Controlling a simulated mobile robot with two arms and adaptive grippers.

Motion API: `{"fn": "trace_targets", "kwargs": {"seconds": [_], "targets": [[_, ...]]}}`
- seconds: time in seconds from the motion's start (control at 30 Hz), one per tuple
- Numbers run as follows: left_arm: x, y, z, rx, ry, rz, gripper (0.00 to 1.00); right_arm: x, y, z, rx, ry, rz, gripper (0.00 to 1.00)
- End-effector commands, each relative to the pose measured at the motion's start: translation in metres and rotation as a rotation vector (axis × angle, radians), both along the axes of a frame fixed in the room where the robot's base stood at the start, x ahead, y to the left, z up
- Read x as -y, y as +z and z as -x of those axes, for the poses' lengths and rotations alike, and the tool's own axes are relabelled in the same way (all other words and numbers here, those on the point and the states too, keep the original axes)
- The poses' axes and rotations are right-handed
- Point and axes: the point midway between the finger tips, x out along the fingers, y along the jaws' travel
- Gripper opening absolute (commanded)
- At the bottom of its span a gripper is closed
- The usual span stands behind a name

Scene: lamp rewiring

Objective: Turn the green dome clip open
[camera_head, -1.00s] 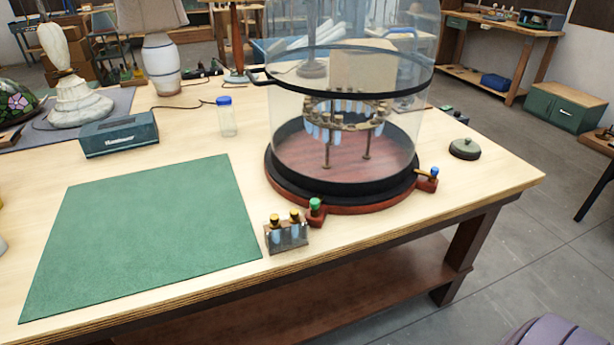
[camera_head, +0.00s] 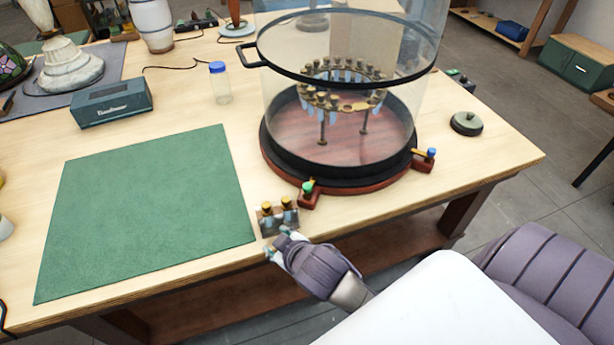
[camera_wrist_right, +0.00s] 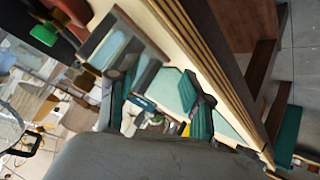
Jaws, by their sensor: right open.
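The green dome clip (camera_head: 308,188) sits on a red tab at the front left of the dome base (camera_head: 330,184). It also shows at the top left of the right wrist view (camera_wrist_right: 44,34). A clear dome (camera_head: 290,110) with a black band and side handle stands on the base. A blue clip (camera_head: 431,153) sits on the right tab. My right gripper (camera_head: 276,243) is open at the table's front edge, just in front of the small holder and below and left of the green clip, apart from it. My left gripper is not in view.
A small holder (camera_head: 268,228) with two yellow-capped vials stands left of the green clip, close to my right gripper. A green mat (camera_head: 150,210) lies to the left.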

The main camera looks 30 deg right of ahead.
Motion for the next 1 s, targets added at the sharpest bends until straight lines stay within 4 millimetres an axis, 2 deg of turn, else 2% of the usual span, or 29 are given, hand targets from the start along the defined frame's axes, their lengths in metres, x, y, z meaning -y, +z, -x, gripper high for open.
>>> {"fn": "trace_targets", "kwargs": {"seconds": [0.03,0.17,0.23,0.3,0.4,0.5,0.6,0.67,0.7,0.77,0.8,0.87,0.9,0.97,1.0], "targets": [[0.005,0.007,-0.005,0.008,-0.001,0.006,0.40,-0.005,0.038,-0.013,0.087,0.025,0.013,0.50],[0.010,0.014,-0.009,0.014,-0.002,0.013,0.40,-0.020,0.118,-0.038,0.311,0.090,0.051,0.50],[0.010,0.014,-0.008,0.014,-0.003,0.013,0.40,-0.034,0.159,-0.054,0.458,0.151,0.087,0.50],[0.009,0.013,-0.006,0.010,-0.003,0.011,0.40,-0.052,0.189,-0.071,0.610,0.235,0.134,0.50],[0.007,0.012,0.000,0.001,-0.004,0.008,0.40,-0.084,0.232,-0.086,0.824,0.378,0.209,0.50],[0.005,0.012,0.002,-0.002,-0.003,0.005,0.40,-0.122,0.270,-0.087,1.043,0.569,0.304,0.50],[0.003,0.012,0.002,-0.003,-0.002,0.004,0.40,-0.167,0.294,-0.075,1.263,0.840,0.438,0.50],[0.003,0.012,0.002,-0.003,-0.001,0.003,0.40,-0.190,0.294,-0.064,1.373,1.050,0.543,0.50],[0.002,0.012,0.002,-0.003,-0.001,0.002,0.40,-0.202,0.285,-0.056,1.426,1.208,0.621,0.50],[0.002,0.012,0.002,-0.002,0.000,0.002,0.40,-0.207,0.264,-0.047,1.457,1.458,0.747,0.50],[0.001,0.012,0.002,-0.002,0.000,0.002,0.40,-0.203,0.244,-0.045,1.442,1.631,0.833,0.50],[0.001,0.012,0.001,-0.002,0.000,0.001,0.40,-0.182,0.212,-0.047,1.362,1.889,0.962,0.50],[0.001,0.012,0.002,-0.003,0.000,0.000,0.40,-0.159,0.191,-0.053,1.267,2.054,1.044,0.50],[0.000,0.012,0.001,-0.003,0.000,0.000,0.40,-0.114,0.166,-0.064,1.072,2.273,1.148,0.50],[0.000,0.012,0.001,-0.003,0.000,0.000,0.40,-0.079,0.155,-0.072,0.919,2.394,1.204,0.50]]}}
